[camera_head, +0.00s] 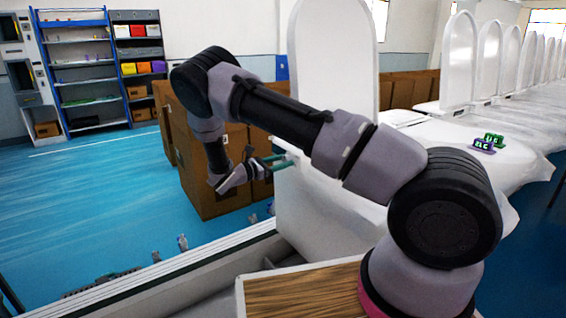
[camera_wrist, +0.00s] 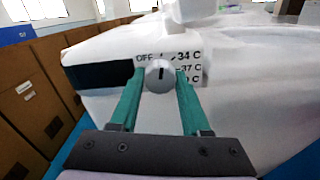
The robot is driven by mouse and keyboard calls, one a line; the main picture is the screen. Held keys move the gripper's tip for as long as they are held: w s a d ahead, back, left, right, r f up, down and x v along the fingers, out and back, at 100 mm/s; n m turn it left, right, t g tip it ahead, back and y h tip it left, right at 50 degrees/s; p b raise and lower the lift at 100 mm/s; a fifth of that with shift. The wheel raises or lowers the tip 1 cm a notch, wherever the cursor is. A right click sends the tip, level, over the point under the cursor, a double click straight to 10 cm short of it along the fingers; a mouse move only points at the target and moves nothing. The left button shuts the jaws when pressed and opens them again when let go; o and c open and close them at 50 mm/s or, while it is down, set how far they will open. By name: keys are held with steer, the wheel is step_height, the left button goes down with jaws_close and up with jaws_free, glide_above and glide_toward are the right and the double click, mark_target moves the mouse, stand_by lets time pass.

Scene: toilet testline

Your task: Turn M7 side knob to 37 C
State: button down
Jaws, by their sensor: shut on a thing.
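The side knob (camera_wrist: 159,76) is a small round grey-white dial on the side of the white toilet unit (camera_wrist: 235,65), with a short dark pointer mark that looks close to upright. Printed labels stand around it: OFF at the upper left, 34 C at the upper right, 37 C to the right and a lower one partly covered by a finger. My gripper (camera_wrist: 160,88) has its two green fingers shut on the knob, one on each side. In the head view my gripper (camera_head: 268,161) reaches the left side of the white unit (camera_head: 310,205); the knob cannot be made out there.
Cardboard boxes (camera_head: 205,165) stand on the blue floor just behind my gripper; they show at the left in the wrist view (camera_wrist: 32,105). A row of white toilet units with raised lids (camera_head: 459,60) runs to the right. Small green and purple tags (camera_head: 484,146) lie on the near unit.

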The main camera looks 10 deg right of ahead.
steer(key=shift+m, duration=0.3)
steer(key=m, duration=0.3)
steer(key=shift+m, duration=0.4)
steer(key=m, duration=0.3)
steer(key=shift+m, duration=0.3)
steer(key=m, duration=0.3)
steer(key=shift+a+m, duration=0.1)
steer(key=shift+m, duration=2.1)
steer(key=shift+c, duration=1.8)
jaws_free()
steer(key=shift+r, duration=0.1)
